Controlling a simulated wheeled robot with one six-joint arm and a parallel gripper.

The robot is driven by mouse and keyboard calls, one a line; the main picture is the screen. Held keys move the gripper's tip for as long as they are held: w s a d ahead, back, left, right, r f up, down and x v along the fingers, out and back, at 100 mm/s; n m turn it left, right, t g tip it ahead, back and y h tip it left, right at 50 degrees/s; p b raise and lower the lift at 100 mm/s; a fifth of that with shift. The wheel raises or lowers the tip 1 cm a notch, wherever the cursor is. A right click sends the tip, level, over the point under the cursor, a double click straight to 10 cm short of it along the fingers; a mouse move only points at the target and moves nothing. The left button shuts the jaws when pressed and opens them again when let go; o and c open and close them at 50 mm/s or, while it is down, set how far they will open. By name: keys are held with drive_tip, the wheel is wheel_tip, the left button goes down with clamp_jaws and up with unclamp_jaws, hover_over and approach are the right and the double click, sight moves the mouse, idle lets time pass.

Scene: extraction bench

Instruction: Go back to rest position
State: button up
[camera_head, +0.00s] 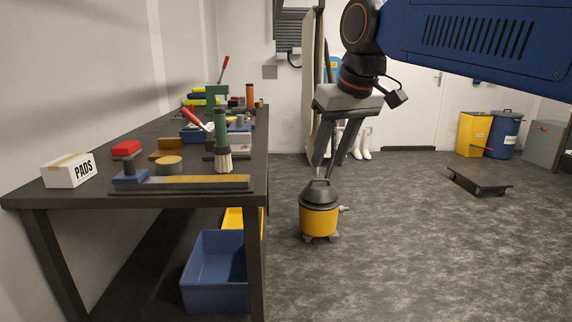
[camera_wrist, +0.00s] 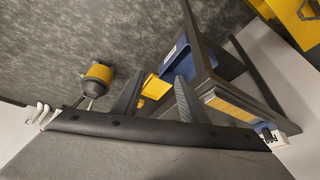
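My gripper (camera_head: 329,162) hangs from the raised arm, to the right of the bench and in front of it in the head view. Its two fingers point down and stand apart, with nothing between them. In the wrist view the gripper (camera_wrist: 160,78) also shows two separate fingers with an empty gap. The dark workbench (camera_head: 90,197) stands at the left, clear of the gripper. In the head view a yellow and black vacuum (camera_head: 319,210) on the floor appears below the fingers, with no visible contact.
The bench holds a white PADS box (camera_head: 70,170), a green-handled brush (camera_head: 222,140) and several tools. A blue bin (camera_head: 215,272) sits beneath it. A low dark platform (camera_head: 480,180), yellow bin (camera_head: 473,134) and blue drum (camera_head: 503,135) stand right. The middle floor is open.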

drive_tip(key=s+d+f+m, duration=0.1)
drive_tip(key=s+d+f, duration=0.5)
drive_tip(key=f, duration=0.3)
drive_tip(key=s+d+f+m+h, duration=0.1)
drive_tip(key=s+d+f+m, duration=0.1)
drive_tip(key=s+d+f, duration=0.5)
drive_tip(key=s+d+f+m+h, duration=0.1)
drive_tip(key=s+d+f, duration=0.5)
drive_tip(key=f, duration=0.7)
drive_tip(key=shift+s+d+m+t, duration=0.3)
drive_tip(key=shift+s+m, duration=0.3)
drive_tip(key=shift+s, duration=0.3)
